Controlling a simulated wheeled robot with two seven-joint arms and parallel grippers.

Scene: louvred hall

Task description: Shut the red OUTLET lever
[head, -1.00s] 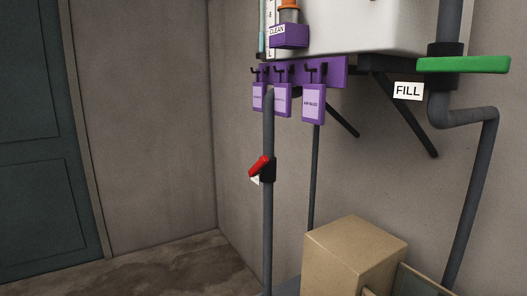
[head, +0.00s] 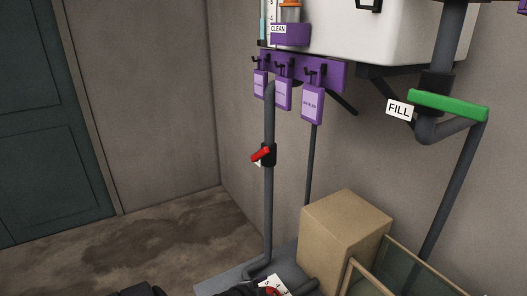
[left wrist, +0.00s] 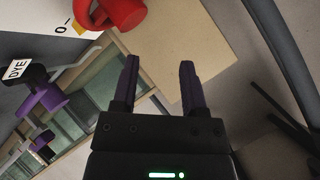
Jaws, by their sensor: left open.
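A red lever (head: 261,153) sits on a black valve body (head: 270,155) on the grey vertical pipe (head: 268,205) below the tank. It sticks out to the left, tilted slightly down. A white label behind it is mostly hidden, so I cannot read OUTLET. My left gripper (left wrist: 158,80) shows in the left wrist view with its two dark fingers apart and nothing between them. It is away from the red lever, which I cannot make out in that view. My right gripper is not in view.
A green lever (head: 449,106) stands by the FILL label (head: 399,110). Purple tags (head: 283,95) hang above the red lever. A cardboard box (head: 343,240) stands to its lower right. Floor at left is clear.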

